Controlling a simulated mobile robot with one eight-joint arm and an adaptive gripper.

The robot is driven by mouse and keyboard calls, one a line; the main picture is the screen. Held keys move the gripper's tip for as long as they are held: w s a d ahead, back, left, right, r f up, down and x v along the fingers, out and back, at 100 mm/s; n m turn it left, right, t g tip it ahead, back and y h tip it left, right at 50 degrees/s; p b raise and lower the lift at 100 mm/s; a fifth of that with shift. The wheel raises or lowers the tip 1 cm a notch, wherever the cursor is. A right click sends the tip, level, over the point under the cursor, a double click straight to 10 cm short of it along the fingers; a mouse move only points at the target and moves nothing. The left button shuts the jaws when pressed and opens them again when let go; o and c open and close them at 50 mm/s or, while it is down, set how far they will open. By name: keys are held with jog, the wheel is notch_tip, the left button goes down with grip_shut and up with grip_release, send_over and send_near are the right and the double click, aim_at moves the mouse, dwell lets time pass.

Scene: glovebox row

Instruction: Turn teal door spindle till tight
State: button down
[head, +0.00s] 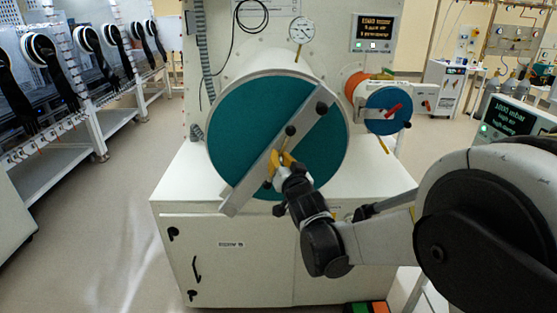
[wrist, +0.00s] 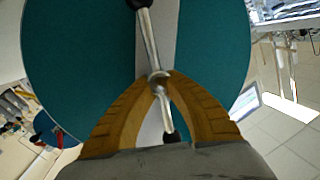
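The large round teal door (head: 240,120) faces me on the end of a white cylinder. A flat grey crossbar (head: 305,122) runs slantwise over it. The spindle is at the middle of the crossbar, with a thin metal handle rod (wrist: 148,35) and dark end knobs (head: 290,130). In the wrist view the rod runs nearly upright, tilted slightly left at the top. My gripper (wrist: 159,77) has its two ochre fingers closed in from both sides on the spindle's metal hub, which partly hides between the tips. In the head view my gripper (head: 281,160) is at the crossbar's centre.
A smaller blue door (head: 388,110) with a red handle sits to the right. A round gauge (head: 302,30) is above the teal door. A white cabinet (head: 230,245) stands below. Gloveboxes with black gloves (head: 95,50) line the left, with clear floor between.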

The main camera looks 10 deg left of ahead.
jog(key=shift+d+f+m, duration=0.1)
jog(key=shift+f+m, duration=0.05)
jog(key=shift+m, duration=0.75)
jog(key=c, duration=1.5)
grip_release()
jog(key=shift+s, duration=0.1)
jog(key=v, duration=1.2)
jog(key=shift+d+f, duration=0.1)
